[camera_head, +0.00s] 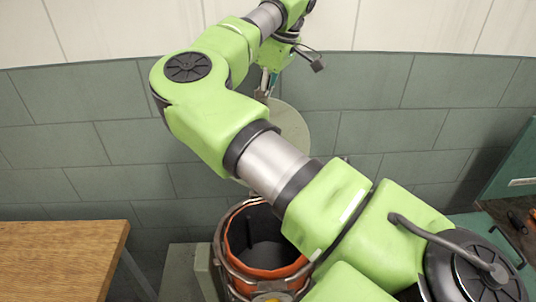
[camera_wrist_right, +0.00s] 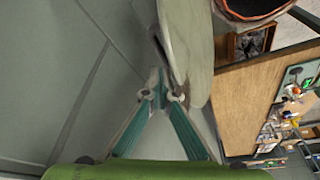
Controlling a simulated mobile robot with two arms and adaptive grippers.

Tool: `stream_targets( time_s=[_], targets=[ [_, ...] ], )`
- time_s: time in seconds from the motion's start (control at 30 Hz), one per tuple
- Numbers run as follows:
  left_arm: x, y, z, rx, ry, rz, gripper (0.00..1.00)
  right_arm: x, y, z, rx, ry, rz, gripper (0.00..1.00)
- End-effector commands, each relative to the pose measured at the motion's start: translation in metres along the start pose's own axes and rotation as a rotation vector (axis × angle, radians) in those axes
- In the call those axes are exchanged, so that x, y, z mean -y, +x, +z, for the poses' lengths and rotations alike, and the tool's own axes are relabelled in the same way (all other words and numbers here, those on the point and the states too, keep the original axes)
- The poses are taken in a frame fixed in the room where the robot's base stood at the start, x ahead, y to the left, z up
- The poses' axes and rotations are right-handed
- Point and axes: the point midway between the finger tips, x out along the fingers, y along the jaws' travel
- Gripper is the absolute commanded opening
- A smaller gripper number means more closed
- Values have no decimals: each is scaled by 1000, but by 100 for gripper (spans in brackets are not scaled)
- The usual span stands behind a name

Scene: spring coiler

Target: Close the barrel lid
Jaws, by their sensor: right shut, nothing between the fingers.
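The open barrel (camera_head: 232,262) stands at the bottom centre of the head view, with an orange liner around its dark inside. Its pale round lid (camera_head: 292,128) stands raised behind the barrel, partly hidden by my right arm. My right gripper (camera_head: 262,96) is at the lid's upper edge, shut and empty. In the right wrist view the shut fingertips (camera_wrist_right: 160,90) are close beside the lid (camera_wrist_right: 198,50); I cannot tell whether they touch it. The barrel's rim (camera_wrist_right: 255,10) shows at the top there. My left gripper is not in view.
A wooden table (camera_head: 60,250) is at the lower left. A tiled green and white wall (camera_head: 70,120) runs close behind the barrel and lid. A green case (camera_head: 515,165) with tools is at the right edge. The wrist view also shows shelves (camera_wrist_right: 285,130) with small items.

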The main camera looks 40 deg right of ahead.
Motion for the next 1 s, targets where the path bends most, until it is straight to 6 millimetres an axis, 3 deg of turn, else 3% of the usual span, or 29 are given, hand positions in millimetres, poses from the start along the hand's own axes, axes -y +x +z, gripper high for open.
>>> stream_targets(
  time_s=[0.17,0.5,1.0],
  targets=[
    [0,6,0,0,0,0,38,12,-5,5,0,0,0,0],
    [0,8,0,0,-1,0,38,15,-6,7,1,1,-1,0],
    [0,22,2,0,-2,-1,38,51,-24,23,1,1,-2,0]
  ],
)
